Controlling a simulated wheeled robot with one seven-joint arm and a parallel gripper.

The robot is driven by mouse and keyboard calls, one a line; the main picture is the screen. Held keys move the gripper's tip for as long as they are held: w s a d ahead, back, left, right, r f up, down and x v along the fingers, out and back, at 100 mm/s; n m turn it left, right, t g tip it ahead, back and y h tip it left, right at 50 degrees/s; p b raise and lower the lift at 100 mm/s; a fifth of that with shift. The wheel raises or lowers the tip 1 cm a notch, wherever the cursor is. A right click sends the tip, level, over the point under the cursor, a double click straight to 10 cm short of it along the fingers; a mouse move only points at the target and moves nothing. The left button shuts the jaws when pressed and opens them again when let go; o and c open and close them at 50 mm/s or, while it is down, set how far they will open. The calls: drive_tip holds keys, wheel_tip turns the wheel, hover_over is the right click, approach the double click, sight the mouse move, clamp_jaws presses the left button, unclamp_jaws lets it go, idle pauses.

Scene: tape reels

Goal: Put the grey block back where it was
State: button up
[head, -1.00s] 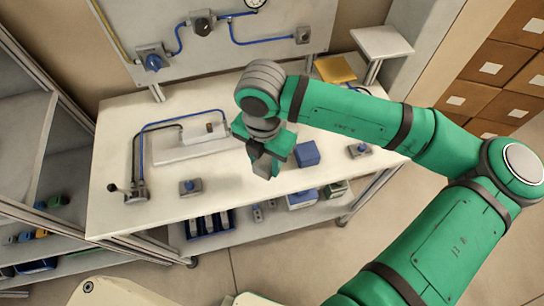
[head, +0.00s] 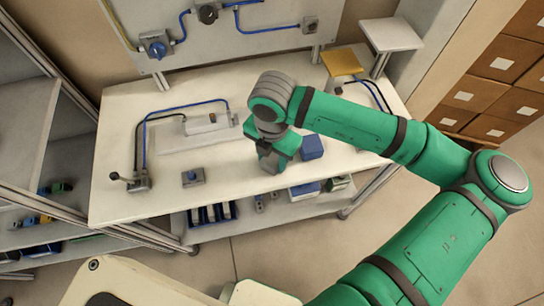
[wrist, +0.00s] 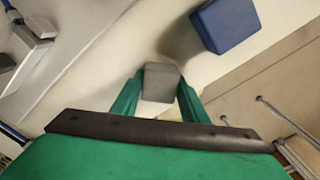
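The grey block (wrist: 162,80) sits between the two green fingers of my gripper (wrist: 160,98) in the wrist view, with a finger against each side. In the head view my gripper (head: 272,160) hangs over the front right part of the white worktable (head: 240,172), just left of a blue block (head: 311,147). The grey block is mostly hidden there by the fingers. I cannot tell whether its underside touches the table. The blue block also shows in the wrist view (wrist: 225,25), apart from the grey block.
A small grey box with a blue knob (head: 193,177) is at the table's front left, beside a lever fixture (head: 138,182). A grey fixture on a pale plate (head: 208,122) stands behind. A yellow-topped stand (head: 341,62) is at the back right. The front middle of the table is clear.

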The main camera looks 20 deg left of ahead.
drive_tip(key=shift+o, duration=1.4)
drive_tip(key=shift+r, duration=0.15)
